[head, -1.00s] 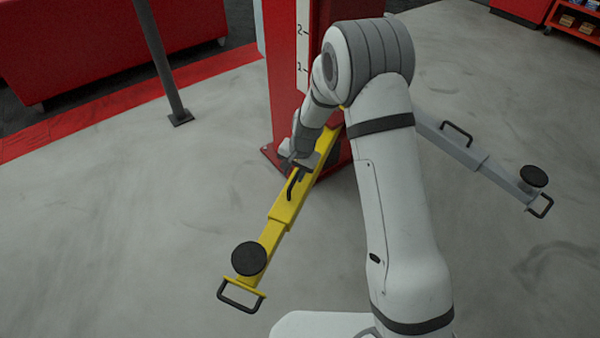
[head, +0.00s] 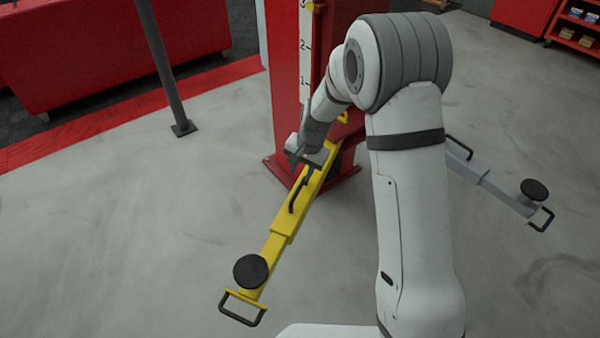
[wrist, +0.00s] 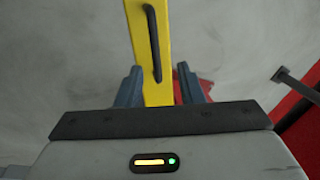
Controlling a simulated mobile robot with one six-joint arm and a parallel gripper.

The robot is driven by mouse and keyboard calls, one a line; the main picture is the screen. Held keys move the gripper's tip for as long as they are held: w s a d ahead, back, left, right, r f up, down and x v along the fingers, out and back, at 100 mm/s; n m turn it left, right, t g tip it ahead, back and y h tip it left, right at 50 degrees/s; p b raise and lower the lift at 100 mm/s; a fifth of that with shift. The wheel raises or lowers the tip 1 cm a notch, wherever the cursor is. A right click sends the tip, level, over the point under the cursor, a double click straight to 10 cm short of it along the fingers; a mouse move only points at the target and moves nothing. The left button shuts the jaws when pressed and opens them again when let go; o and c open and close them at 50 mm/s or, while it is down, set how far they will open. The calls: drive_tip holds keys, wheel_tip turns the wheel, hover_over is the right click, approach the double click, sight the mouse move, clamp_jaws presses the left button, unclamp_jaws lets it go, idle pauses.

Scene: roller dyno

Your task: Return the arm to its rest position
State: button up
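My arm rises at the right of centre in the head view and bends down to the left at its top. My gripper (head: 305,158) hangs over the inner part of the yellow lift arm (head: 283,215), near its black bar handle (head: 298,192). In the wrist view the two blue-grey fingers of my gripper (wrist: 158,78) stand wide apart with nothing held between them. The yellow lift arm (wrist: 125,12) and its handle (wrist: 152,42) show beyond the fingers, apart from them.
A red lift post (head: 285,100) with a number scale stands close behind my gripper. A grey lift arm (head: 500,188) reaches right behind my arm. A thin dark post (head: 165,70) and red cabinet (head: 110,45) stand left. The floor at left is clear.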

idle(0.3)
drive_tip(key=s+d+r+n+t+p, duration=0.1)
drive_tip(key=s+d+r+p, duration=0.3)
drive_tip(key=r, duration=0.6)
drive_tip(key=s+d+r+n+p, duration=0.1)
drive_tip(key=s+d+r+p, duration=0.2)
drive_tip(key=s+d+r, duration=0.55)
drive_tip(key=s+d+r+n+h+p, duration=0.1)
drive_tip(key=s+d+r+p, duration=0.1)
drive_tip(key=s+r, duration=0.4)
drive_tip(key=s+d+r+n+h+p, duration=0.1)
drive_tip(key=s+d+r+p, duration=0.2)
drive_tip(key=s+r, duration=0.4)
drive_tip(key=shift+s+d+r+t, duration=0.2)
drive_tip(key=shift+s+d+t, duration=0.2)
drive_tip(key=shift+s, duration=0.2)
